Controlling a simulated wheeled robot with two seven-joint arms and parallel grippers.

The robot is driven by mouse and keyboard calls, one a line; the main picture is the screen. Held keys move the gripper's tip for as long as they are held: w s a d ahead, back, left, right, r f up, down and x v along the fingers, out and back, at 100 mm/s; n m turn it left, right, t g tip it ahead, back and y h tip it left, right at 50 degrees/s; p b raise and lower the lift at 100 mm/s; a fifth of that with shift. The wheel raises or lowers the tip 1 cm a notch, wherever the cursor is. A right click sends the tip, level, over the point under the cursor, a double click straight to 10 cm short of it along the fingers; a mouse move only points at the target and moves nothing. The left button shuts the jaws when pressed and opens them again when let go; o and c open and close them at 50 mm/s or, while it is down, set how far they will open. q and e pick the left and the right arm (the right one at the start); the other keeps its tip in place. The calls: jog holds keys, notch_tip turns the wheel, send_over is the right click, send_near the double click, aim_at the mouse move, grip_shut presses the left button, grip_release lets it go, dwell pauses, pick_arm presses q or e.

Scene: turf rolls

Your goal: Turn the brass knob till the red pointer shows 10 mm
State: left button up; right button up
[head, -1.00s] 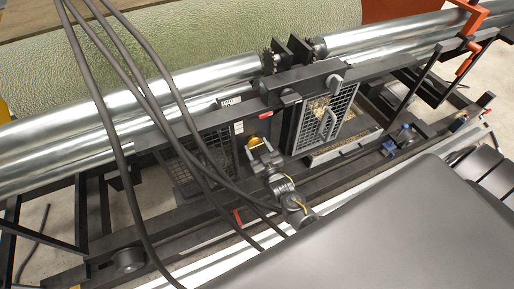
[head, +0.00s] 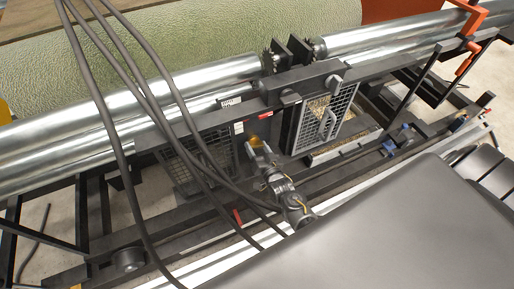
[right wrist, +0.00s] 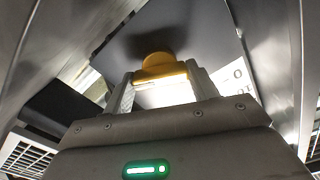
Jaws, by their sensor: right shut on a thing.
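The brass knob (right wrist: 160,64) shows as a rounded yellow cap between the fingertips of my right gripper (right wrist: 161,80) in the right wrist view. The right gripper is shut on it. In the head view the knob (head: 254,138) is a small yellow spot on the dark machine front, with the right gripper (head: 258,146) at it. A pale plate with dark marks (right wrist: 236,76), one like a 0, shows partly beside the right finger. I cannot make out the red pointer or its reading. My left gripper is not in view.
A mesh guard door with a handle (head: 322,118) stands just right of the knob. A second mesh panel (head: 185,172) is to its left. Long steel rollers (head: 180,95) run above. Black cables hang across the left of the head view.

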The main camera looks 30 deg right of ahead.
dwell(0.3)
jog(key=o, duration=1)
jog(key=s+b, duration=0.1)
jog(key=s, duration=1)
jog(key=shift+a, duration=0.35)
jog(key=shift+w, duration=0.1)
